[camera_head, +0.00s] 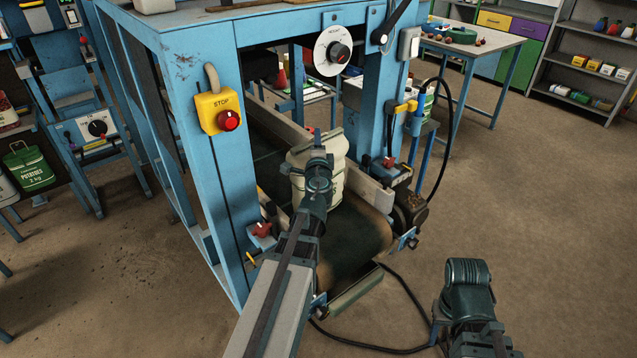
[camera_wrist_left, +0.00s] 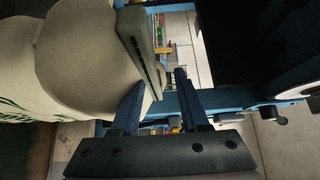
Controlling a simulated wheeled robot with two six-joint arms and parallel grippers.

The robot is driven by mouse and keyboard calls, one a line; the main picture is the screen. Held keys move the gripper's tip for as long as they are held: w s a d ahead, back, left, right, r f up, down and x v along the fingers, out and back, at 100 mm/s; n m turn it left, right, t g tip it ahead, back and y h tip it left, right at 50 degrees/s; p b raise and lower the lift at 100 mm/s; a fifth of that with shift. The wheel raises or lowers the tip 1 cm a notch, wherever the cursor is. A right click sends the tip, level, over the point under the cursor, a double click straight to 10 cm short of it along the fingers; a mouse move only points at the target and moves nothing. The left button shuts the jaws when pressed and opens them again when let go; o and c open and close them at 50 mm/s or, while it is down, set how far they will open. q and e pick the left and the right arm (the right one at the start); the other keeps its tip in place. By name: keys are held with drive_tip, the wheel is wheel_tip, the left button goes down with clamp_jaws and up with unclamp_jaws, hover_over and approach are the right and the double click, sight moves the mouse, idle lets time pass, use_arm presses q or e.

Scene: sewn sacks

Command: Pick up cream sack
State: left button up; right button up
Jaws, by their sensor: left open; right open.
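The cream sack (camera_head: 332,178) stands on the dark conveyor belt inside the blue frame. My left arm and wrist cover part of its front. In the left wrist view the sack (camera_wrist_left: 75,60) fills the upper left, with green print at the edge. My left gripper (camera_head: 318,137) is open at the sack's top. In the wrist view its two dark blue fingers (camera_wrist_left: 157,85) are apart, with the sack beside the left finger; whether they touch is unclear. My right gripper (camera_head: 438,330) is low at the right, away from the sack, its fingers mostly hidden.
The belt (camera_head: 352,236) runs between light side rails. Blue posts stand either side, one with a yellow stop box (camera_head: 218,112). A dial (camera_head: 333,52) hangs above the sack. A black cable (camera_head: 380,346) lies on the floor. Open floor is at the right.

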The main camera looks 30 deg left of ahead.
sight(336, 143)
use_arm(q)
drive_tip(key=shift+w+a+r, duration=0.1)
drive_tip(key=shift+w+a, duration=0.15)
drive_tip(key=x, duration=0.5)
drive_tip(key=shift+w+d, duration=0.1)
drive_tip(key=shift+d, duration=0.05)
drive_tip(key=shift+r, duration=0.1)
clamp_jaws()
drive_tip(key=shift+d, duration=0.1)
idle(1.0)
